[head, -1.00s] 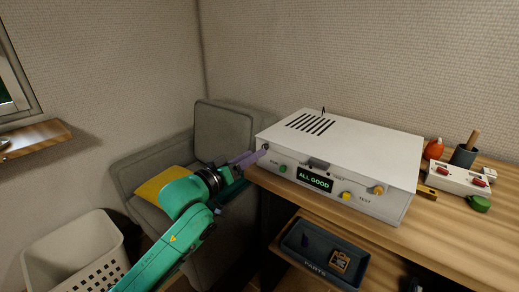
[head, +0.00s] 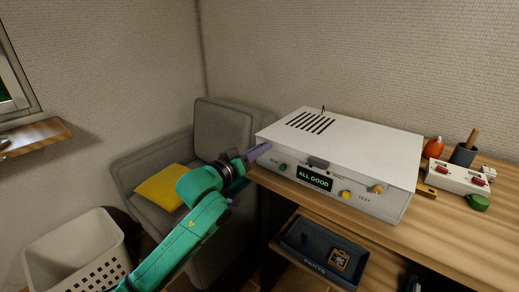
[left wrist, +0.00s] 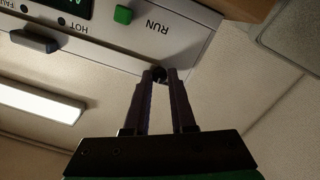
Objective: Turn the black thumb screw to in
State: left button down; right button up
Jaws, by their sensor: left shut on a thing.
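The white box (head: 350,150) stands on the wooden desk, with a lit "ALL GOOD" display (head: 314,179) on its front. The black thumb screw (left wrist: 159,73) sits at the corner of the box's front panel, near the RUN label. My left gripper (left wrist: 160,78) is shut on it, one finger on each side. In the head view my left gripper (head: 262,150) reaches the front left corner of the box, and its fingers hide the screw there. I cannot tell how far in the screw is. My right gripper is not in view.
The front panel also has a green RUN button (head: 283,167) and a yellow knob (head: 345,194). A dark parts tray (head: 300,242) lies below the desk top. A grey chair (head: 220,130) with a yellow cushion (head: 160,187) stands behind my left arm.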

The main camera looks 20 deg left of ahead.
pick_arm(q)
jog(key=m+p, duration=0.1)
jog(key=m, duration=0.1)
jog(key=m+p, duration=0.1)
jog(key=shift+r+m+p, duration=0.2)
jog(key=shift+m+p, duration=0.1)
jog(key=shift+m, duration=0.1)
jog(key=m+p, duration=0.1)
jog(key=m, duration=0.2)
jog(key=shift+m+p, duration=0.3)
jog(key=shift+p, duration=0.05)
jog(key=m+p, duration=0.1)
jog(key=m, duration=0.3)
jog(key=shift+y, duration=0.3)
jog(key=m+p, duration=0.1)
jog(key=m, duration=0.3)
jog(key=shift+f+m, duration=0.1)
jog(key=shift+m, duration=0.3)
jog(key=m, duration=0.4)
jog(key=shift+p, duration=0.3)
jog(key=m, duration=0.4)
jog(key=shift+f+m+y, duration=0.1)
jog(key=shift+m+y, duration=0.3)
jog(key=m, duration=0.5)
jog(key=shift+d+f+m+t, duration=0.1)
jog(key=shift+m+t, duration=0.2)
jog(key=shift+m, duration=2.2)
